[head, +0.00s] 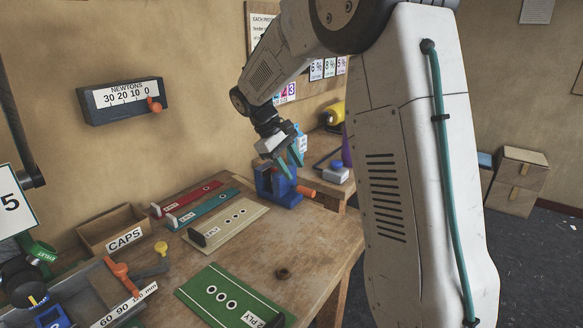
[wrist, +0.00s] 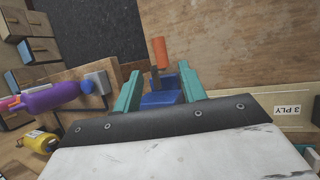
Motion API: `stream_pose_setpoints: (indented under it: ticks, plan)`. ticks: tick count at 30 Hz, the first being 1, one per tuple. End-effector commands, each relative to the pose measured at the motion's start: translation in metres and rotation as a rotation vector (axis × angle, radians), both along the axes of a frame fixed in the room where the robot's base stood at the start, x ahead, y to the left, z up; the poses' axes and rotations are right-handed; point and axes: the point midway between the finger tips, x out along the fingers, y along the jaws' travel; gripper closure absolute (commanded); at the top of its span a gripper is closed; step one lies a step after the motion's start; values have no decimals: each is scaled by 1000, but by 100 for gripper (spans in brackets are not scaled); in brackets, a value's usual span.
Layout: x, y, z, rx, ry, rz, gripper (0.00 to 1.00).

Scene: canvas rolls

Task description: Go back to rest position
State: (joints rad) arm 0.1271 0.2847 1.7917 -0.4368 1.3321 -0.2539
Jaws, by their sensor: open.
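My gripper (head: 289,160) is open, with its teal fingers just above a blue clamp-like device (head: 280,190) at the right end of the workbench. In the wrist view, the two teal fingers of my gripper (wrist: 157,90) stand apart, and the blue device (wrist: 160,98) with its orange handle (wrist: 159,53) shows between them. I see nothing held. Whether the fingers touch the device cannot be told.
The workbench (head: 250,262) holds a green 2 PLY board (head: 222,298), a beige board (head: 225,222), red and teal strips, and a CAPS box (head: 112,228). A grey tray stands at the left. A purple bottle (wrist: 55,97) is beyond the device. Bare wood lies around the boards.

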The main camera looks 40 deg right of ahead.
Motion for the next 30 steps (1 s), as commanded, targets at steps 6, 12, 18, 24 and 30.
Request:
stream_pose_setpoints:
  ticks: [6, 12, 18, 24, 30]
  plan:
    - [0, 0, 0, 0, 0, 0, 59]
    - [-11, 8, -15, 22, 0, -53, 59]
    - [-74, 42, -9, 97, -41, -157, 59]
    - [-147, 79, 10, 173, -125, -236, 59]
    - [-219, 112, 20, 251, -223, -292, 59]
